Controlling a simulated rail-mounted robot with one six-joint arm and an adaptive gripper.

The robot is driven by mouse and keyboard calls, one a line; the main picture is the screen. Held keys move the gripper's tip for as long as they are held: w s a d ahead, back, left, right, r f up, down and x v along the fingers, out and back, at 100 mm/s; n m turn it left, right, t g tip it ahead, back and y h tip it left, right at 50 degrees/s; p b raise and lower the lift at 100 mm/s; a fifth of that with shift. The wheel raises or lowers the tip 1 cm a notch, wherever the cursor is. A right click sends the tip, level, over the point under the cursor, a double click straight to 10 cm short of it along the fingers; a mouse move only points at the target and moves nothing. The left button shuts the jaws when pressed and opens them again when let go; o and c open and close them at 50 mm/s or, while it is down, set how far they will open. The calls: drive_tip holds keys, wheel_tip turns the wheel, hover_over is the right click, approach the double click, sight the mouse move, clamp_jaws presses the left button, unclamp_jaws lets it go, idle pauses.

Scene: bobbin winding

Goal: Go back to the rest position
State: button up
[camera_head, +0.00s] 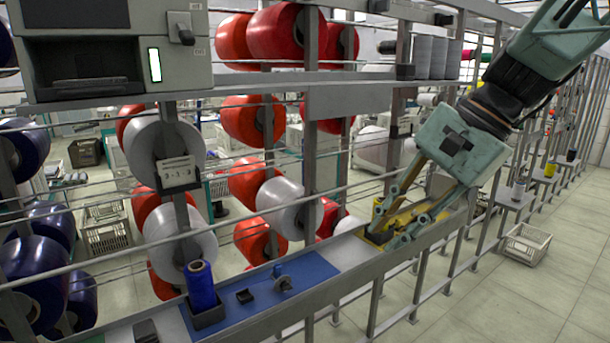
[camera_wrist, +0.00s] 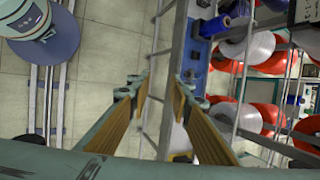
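My gripper (camera_head: 384,232) is at the right of the head view, low over the yellow tray area (camera_head: 437,204) of the long grey shelf. In the wrist view my gripper (camera_wrist: 160,84) shows its two fingers apart with nothing between them. I cannot tell from the head view whether a fingertip touches the tray. A blue spool (camera_head: 202,285) stands upright in a dark holder (camera_head: 207,317) at the left, well apart from my gripper. The spool also shows at the top of the wrist view (camera_wrist: 213,27).
Grey posts and thin rails rise behind the shelf, with large red bobbins (camera_head: 285,32) beyond.

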drive_tip(key=s+d+n+h, duration=0.1)
drive_tip(key=s+n+h, duration=0.1)
drive_tip(key=s, duration=0.6)
drive_tip(key=s+d+f+n+t+h, duration=0.1)
drive_tip(key=s+d+n+h, duration=0.1)
drive_tip(key=s+n, duration=0.3)
drive_tip(key=s+d+f+n+t+h, duration=0.1)
drive_tip(key=s+d+n, duration=0.1)
drive_tip(key=s, duration=1.1)
drive_tip(key=shift+s+n+h, duration=0.25)
drive_tip(key=shift+n+h, duration=0.15)
drive_tip(key=shift+n, duration=0.3)
drive_tip(key=shift+d, duration=0.1)
